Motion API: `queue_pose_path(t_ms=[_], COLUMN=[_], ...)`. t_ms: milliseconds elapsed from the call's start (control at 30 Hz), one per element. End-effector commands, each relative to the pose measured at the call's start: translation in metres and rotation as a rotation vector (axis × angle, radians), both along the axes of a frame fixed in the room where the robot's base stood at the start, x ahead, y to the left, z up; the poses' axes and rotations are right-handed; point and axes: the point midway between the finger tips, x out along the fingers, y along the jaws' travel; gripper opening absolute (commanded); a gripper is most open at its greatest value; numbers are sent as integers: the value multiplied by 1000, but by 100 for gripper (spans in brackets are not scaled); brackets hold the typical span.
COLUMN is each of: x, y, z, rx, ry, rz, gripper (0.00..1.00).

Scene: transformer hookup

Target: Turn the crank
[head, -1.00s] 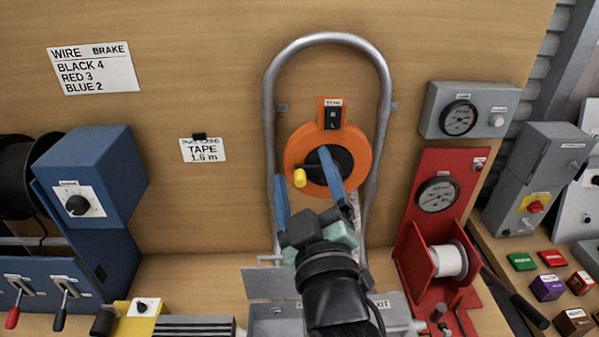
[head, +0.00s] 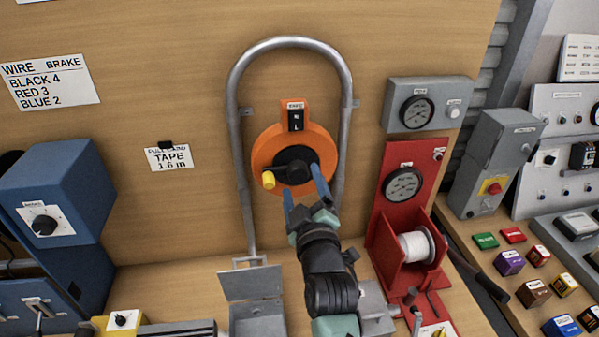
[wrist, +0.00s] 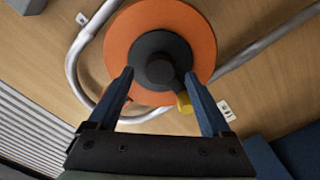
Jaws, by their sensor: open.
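The crank is on an orange disc (head: 262,150) on the wooden board. It has a black hub (head: 294,158) and a yellow knob (head: 268,180) at the hub's lower left. My gripper (head: 300,181) is open below the hub, one finger near the disc's lower edge and the other reaching up beside the hub. In the wrist view, the fingers (wrist: 159,74) spread either side of the black hub (wrist: 160,68). The yellow knob (wrist: 185,103) shows just inside the right finger, partly behind it. I cannot tell if they touch.
A grey tube hoop (head: 236,130) frames the disc. To the right are a red stand (head: 385,195) with a white spool (head: 415,246), a black lever (head: 490,285) and a grey gauge box (head: 440,90). A blue box (head: 60,180) stands left. A grey flap (head: 252,284) is below.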

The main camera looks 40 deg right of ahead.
Motion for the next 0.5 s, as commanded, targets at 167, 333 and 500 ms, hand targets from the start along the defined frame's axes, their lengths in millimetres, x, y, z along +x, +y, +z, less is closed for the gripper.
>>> queue_pose_path(t_ms=[167, 333, 500], x=[16, 23, 24], y=[-9, -13, -14], z=[1, 0, 0], rx=[0, 0, 0], ry=[0, 0, 0], rz=[1, 1, 1], gripper=[83, 83, 83])
